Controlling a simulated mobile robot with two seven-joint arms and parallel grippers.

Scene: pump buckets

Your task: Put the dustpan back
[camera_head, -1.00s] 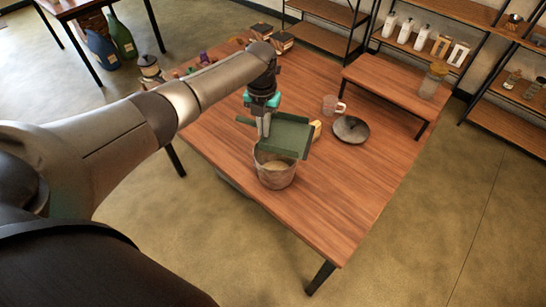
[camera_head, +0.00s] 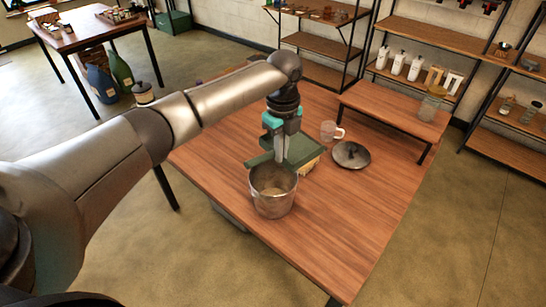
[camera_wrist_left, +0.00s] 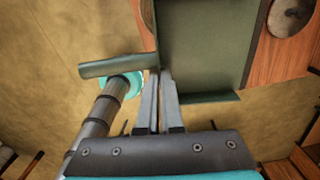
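The green dustpan (camera_head: 303,150) hangs in my left gripper (camera_head: 280,160), above and just behind the metal bucket (camera_head: 273,202) near the table's front edge. In the left wrist view the dustpan (camera_wrist_left: 207,45) shows its flat pan to the right and its handle (camera_wrist_left: 112,66) to the left. My left gripper's fingers (camera_wrist_left: 160,72) close together at the junction of handle and pan, and look shut on it. The fingertips are partly hidden by the dustpan. The bucket stands upright, with something pale inside. My right gripper does not show.
A low wooden riser (camera_head: 395,108) holds a jar (camera_head: 432,103). The right front of the table is clear.

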